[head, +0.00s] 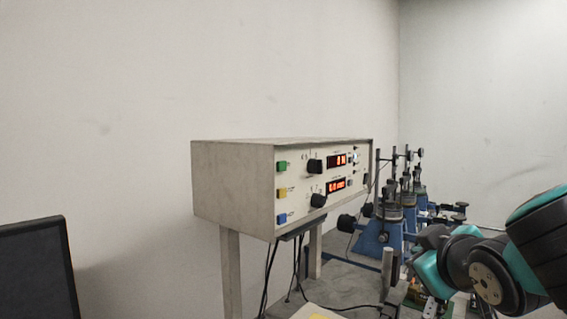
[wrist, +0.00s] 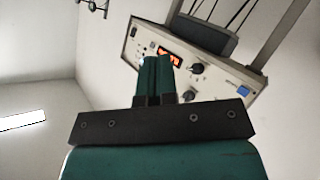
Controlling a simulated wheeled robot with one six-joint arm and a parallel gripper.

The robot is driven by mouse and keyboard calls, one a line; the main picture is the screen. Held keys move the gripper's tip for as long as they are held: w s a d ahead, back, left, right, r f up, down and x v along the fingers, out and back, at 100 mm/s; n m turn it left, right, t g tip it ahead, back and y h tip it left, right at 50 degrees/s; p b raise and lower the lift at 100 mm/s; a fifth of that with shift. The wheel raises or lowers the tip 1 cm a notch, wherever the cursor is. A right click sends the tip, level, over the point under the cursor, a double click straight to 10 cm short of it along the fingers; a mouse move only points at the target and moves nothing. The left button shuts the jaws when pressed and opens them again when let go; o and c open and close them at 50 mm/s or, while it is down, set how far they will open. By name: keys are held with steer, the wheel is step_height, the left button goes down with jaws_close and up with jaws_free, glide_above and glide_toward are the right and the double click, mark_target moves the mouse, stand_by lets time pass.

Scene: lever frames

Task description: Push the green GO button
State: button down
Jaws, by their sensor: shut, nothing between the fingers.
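The green button (head: 282,167) is a small square at the upper left of the front panel of a cream instrument box (head: 232,185) in the head view. Below it are a yellow button (head: 282,193) and a blue button (head: 282,219). In the wrist view the panel appears rotated, with one blue button (wrist: 243,90) at its right; I cannot make out the green button there. My gripper (wrist: 155,62) is shut and empty. Its teal fingers cover part of the panel in the wrist view, apparently apart from it. In the head view my arm is at the lower right, away from the green button.
The box stands on legs, with black cables hanging below. Black knobs (head: 315,166) and lit red displays (head: 337,160) are right of the buttons. Blue clamp-like stands (head: 382,237) are right of the box. A dark monitor (head: 38,270) is at the lower left.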

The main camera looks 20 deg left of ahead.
mark_target(282, 166)
steer(key=a+r+n+t+y+p, duration=0.1)
steer(key=a+r+n+t+y, duration=0.6)
steer(key=a+r+n, duration=0.3)
steer(key=shift+a+r, duration=1.15)
steer(key=shift+a, duration=0.3)
steer(key=w+a+p, duration=0.3)
steer(key=a+p, duration=0.1)
steer(key=a, duration=0.4)
steer(key=shift+w+a, duration=0.1)
steer(key=shift+w, duration=0.05)
stand_by(0.5)
steer(key=shift+w+a+p, duration=0.15)
steer(key=shift+a+p, duration=0.2)
